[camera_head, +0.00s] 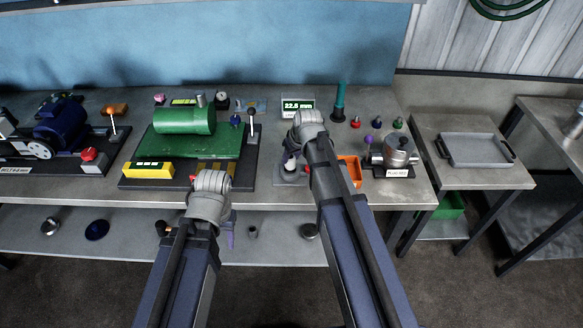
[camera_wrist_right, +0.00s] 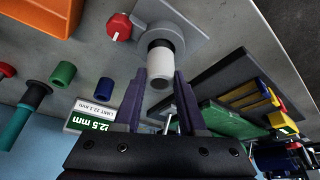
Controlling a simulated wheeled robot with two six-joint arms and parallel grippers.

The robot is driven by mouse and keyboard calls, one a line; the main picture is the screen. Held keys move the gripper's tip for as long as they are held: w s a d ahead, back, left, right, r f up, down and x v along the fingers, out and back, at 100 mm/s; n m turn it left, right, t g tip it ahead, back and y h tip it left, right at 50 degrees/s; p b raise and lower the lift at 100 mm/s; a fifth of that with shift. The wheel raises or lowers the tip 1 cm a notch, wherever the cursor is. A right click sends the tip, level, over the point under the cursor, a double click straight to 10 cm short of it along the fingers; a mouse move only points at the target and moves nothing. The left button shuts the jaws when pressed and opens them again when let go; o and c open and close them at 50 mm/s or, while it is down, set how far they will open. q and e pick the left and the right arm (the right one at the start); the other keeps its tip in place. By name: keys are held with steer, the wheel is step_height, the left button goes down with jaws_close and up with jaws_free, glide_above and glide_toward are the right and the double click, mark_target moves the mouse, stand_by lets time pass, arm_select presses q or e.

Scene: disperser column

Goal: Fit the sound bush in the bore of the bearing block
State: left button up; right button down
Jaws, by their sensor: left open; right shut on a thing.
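My right gripper (camera_wrist_right: 161,76) has its two dark purple fingers on either side of a white cylinder (camera_wrist_right: 160,64), the likely bush, shut on it at the fingertips. The cylinder's far end meets a dark round part at a grey plate (camera_wrist_right: 190,35); whether it sits in a bore is unclear. The plate (camera_head: 290,180) also shows in the head view, below the right gripper (camera_head: 290,158). I cannot tell for certain which part is the bearing block. My left gripper (camera_head: 229,235) is open, pointing down near the bench's front edge; its fingers are largely hidden.
A red knob (camera_wrist_right: 118,27) sits beside the plate, with an orange bin (camera_head: 350,168) to its right. The display (camera_head: 298,106) reads 22.5 mm. A green machine (camera_head: 184,120) stands left; a silver device (camera_head: 399,151) stands right. A tray (camera_head: 474,150) lies on the side table.

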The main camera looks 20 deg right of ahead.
mark_target(293, 161)
steer(key=shift+f+b, duration=1.75)
steer(key=shift+f, duration=0.05)
steer(key=shift+f, duration=0.2)
steer(key=shift+c, duration=2.4)
jaws_free()
steer(key=shift+r, duration=0.1)
